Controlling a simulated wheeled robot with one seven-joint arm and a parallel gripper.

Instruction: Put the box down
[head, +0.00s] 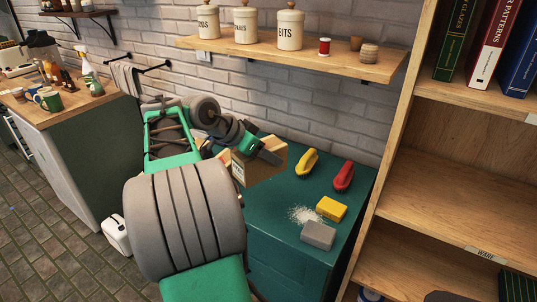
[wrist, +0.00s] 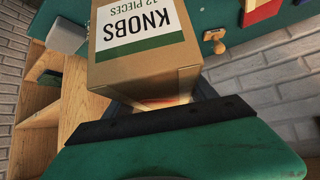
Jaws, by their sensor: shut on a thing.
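A brown cardboard box (head: 262,168) is at the back left of the green cabinet top (head: 265,215). My gripper (head: 268,155) is shut on it, with a dark finger across its upper part. In the wrist view the box (wrist: 150,78) shows a white label reading "KNOBS 12 PIECES", and my gripper (wrist: 155,108) is at its near edge. My arm hides part of the box in the head view. I cannot tell whether its underside touches the cabinet top.
A shelf with canisters (head: 290,30) hangs above. A wooden bookcase (head: 440,190) stands right.

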